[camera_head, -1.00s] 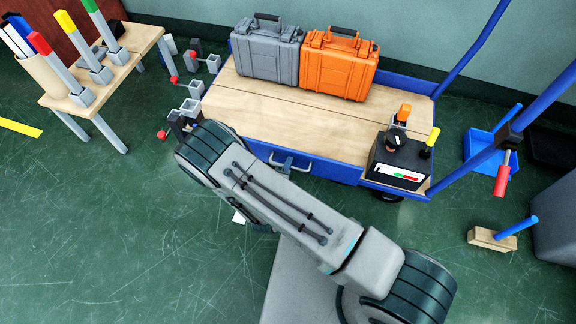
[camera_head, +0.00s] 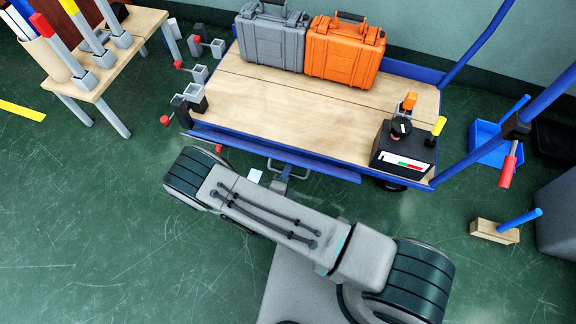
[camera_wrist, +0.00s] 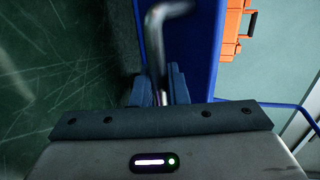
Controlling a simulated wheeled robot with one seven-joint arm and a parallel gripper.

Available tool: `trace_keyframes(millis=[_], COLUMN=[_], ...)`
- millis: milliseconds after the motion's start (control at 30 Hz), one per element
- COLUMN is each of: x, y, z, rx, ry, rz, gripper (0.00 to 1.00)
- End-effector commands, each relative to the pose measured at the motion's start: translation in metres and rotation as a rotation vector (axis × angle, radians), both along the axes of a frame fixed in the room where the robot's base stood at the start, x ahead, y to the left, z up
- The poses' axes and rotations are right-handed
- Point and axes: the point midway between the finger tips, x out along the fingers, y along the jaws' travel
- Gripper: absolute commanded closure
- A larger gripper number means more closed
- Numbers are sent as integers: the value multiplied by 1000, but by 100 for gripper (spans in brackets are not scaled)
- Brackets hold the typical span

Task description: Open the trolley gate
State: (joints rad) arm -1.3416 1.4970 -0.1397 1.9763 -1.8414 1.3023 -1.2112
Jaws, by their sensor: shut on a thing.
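The trolley (camera_head: 300,110) has a light wooden deck with blue edges. Its blue gate (camera_head: 335,174) runs along the near long side and is tilted outward from the deck edge. A grey metal handle (camera_head: 302,174) is fixed to the gate. My gripper (camera_head: 284,187) is at this handle, partly hidden by my arm. In the wrist view my gripper (camera_wrist: 160,92) is shut on the grey handle (camera_wrist: 160,45), with the blue gate (camera_wrist: 190,60) just beyond it.
A grey case (camera_head: 272,38) and an orange case (camera_head: 343,52) stand at the deck's back. A black box (camera_head: 400,150) sits at its right front corner. Clamps with red knobs (camera_head: 165,120) are at the left end. Green floor is clear in front.

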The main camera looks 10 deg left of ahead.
Motion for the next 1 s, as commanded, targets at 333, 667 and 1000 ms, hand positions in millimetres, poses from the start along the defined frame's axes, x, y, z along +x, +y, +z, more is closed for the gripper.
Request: trace_keyframes(millis=[333,667,1000], x=[-13,-12,-6], y=[5,5,1], z=[-42,-61,-69], rx=[-12,-28,-40], ry=[-177,-420,-535], rz=[14,14,2], gripper=[100,100,100])
